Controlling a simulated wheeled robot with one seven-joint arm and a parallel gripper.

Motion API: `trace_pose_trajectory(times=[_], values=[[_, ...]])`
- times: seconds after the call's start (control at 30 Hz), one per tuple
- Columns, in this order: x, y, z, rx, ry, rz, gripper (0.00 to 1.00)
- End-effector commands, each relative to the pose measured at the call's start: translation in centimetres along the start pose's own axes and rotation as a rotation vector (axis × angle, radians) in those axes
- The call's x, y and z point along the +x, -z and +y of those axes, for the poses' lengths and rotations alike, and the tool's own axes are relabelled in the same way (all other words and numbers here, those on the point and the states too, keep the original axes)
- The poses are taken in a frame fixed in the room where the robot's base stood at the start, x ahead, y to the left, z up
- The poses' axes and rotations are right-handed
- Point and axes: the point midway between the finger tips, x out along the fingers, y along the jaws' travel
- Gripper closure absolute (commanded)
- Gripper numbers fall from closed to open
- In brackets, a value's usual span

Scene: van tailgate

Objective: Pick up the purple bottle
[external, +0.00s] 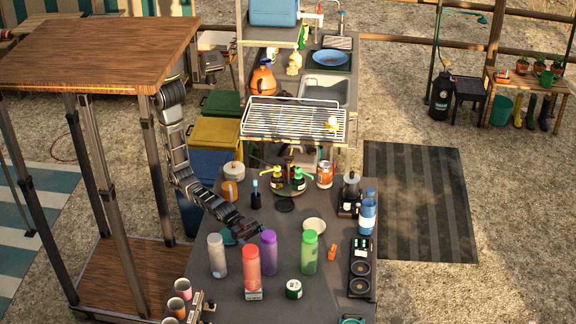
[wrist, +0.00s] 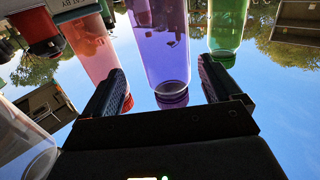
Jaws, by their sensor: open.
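The purple bottle (external: 268,255) stands upright on the dark table, between the red bottle (external: 251,268) and the green bottle (external: 309,254). My gripper (external: 252,230) is behind it in the external view, low over the table and close to it. In the wrist view, which appears upside down, my gripper (wrist: 160,72) is open. The purple bottle (wrist: 165,38) shows in line with the gap between the fingers, its capped end toward the palm. I cannot tell whether the fingers touch it. The red bottle (wrist: 95,45) lies beyond the left finger, the green bottle (wrist: 227,25) beyond the right.
A white bottle (external: 217,256) stands left of the red one. A white bowl (external: 314,225), a green-labelled can (external: 293,289) and a small orange item (external: 332,252) are nearby. A wooden-topped frame (external: 100,55) stands left of the arm. Neighbouring bottles leave little side room.

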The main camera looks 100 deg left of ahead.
Motion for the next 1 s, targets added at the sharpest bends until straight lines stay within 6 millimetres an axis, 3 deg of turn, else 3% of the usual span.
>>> trace_pose_trajectory(times=[0.53,0.83,1.0], values=[[6.3,-0.1,-0.8,0.003,0.000,0.003,0.09],[6.6,-0.2,-0.8,0.003,0.001,0.003,0.09],[6.6,-0.2,-0.8,0.003,0.001,0.003,0.25]])
